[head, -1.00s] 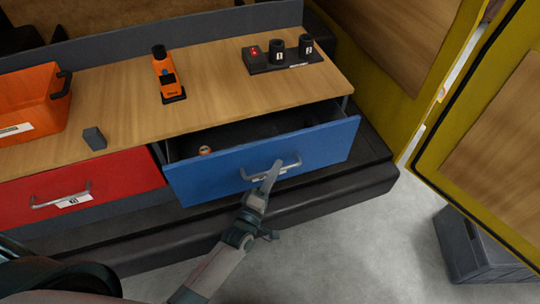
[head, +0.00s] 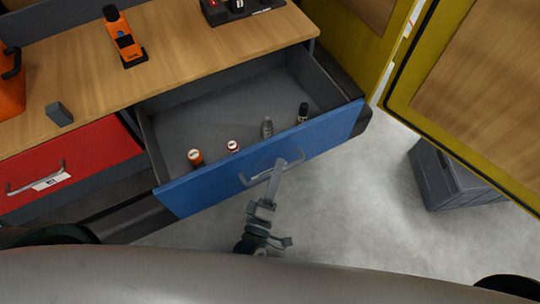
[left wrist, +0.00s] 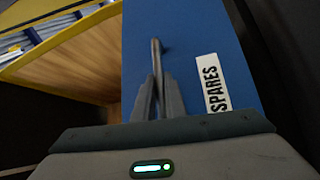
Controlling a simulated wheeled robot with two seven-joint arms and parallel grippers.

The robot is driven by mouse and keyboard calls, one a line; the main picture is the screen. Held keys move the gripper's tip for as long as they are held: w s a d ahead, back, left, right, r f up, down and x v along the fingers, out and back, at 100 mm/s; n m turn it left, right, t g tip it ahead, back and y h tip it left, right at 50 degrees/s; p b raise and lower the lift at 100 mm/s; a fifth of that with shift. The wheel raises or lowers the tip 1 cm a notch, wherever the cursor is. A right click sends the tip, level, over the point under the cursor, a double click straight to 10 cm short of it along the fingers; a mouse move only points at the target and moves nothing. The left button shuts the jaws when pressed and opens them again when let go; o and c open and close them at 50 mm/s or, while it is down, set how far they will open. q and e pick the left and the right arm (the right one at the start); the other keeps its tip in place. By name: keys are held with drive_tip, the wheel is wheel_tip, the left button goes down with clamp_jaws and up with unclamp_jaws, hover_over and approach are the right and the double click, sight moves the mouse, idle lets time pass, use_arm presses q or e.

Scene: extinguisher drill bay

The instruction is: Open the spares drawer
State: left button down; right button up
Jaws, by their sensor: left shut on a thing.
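The blue spares drawer (head: 220,188) is pulled well out of the bench, and its grey inside shows. In the left wrist view its blue front (left wrist: 190,45) bears a white label (left wrist: 213,85) reading SPARES. My left gripper (head: 276,172) is shut on the drawer's metal handle (head: 258,178); the handle also shows between the fingers in the left wrist view (left wrist: 156,60). Inside the drawer stand two orange items with white tops (head: 195,157) (head: 232,147), a grey item (head: 267,127) and a small dark bottle (head: 303,112). My right gripper is not in view.
A closed red drawer (head: 75,165) is at the left. A yellow-framed door (head: 470,90) and grey crate (head: 450,180) are at the right.

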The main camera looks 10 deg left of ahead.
use_arm(q)
drive_tip(key=shift+s+d, duration=0.65)
drive_tip(key=shift+s, duration=0.35)
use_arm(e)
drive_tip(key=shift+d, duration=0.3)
use_arm(q)
drive_tip(key=c, duration=1.8)
unclamp_jaws()
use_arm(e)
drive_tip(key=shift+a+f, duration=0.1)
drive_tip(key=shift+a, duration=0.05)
